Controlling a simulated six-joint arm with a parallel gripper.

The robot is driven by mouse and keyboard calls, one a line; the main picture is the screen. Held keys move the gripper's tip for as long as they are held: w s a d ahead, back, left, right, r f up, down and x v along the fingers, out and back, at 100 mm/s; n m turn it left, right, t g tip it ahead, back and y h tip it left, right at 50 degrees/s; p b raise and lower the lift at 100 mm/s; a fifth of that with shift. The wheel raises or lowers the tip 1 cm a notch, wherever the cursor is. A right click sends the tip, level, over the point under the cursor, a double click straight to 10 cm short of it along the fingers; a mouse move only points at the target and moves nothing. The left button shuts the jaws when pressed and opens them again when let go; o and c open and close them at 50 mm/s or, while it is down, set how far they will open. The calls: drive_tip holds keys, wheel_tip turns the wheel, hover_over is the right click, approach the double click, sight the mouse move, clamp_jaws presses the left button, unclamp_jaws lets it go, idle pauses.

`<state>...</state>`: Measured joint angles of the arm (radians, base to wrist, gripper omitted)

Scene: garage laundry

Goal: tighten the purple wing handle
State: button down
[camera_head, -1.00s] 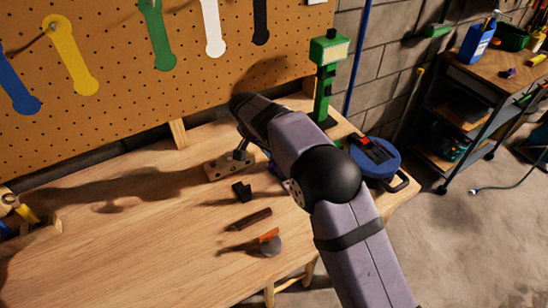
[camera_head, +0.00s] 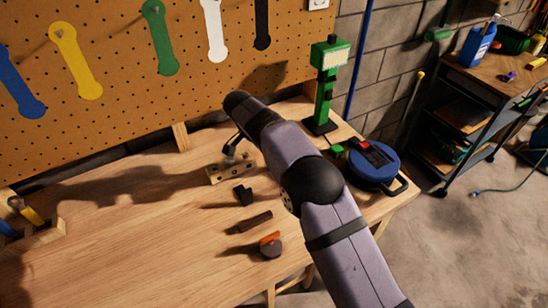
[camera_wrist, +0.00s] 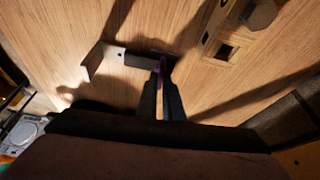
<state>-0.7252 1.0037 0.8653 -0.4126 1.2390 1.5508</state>
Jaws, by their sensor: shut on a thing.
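A wooden block with holes (camera_head: 217,178) stands on the workbench (camera_head: 120,235); it also shows in the wrist view (camera_wrist: 208,38). A black part (camera_head: 243,195), a brown bar (camera_head: 255,222) and an orange-and-grey piece (camera_head: 271,246) lie nearer. A blue round case (camera_head: 385,170) and green stand (camera_head: 324,95) are right.

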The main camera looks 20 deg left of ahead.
drive_tip(key=c, duration=2)
unclamp_jaws()
drive_tip(key=shift+w+r, duration=0.1)
drive_tip(key=shift+r, duration=0.1)
drive_tip(key=shift+o, duration=0.5)
drive_tip(key=shift+f, duration=0.15)
drive_tip(key=b+v, duration=0.1)
drive_tip(key=v, duration=0.6)
drive_tip(key=shift+r+b, duration=0.25)
drive_tip(key=shift+b, duration=0.05)
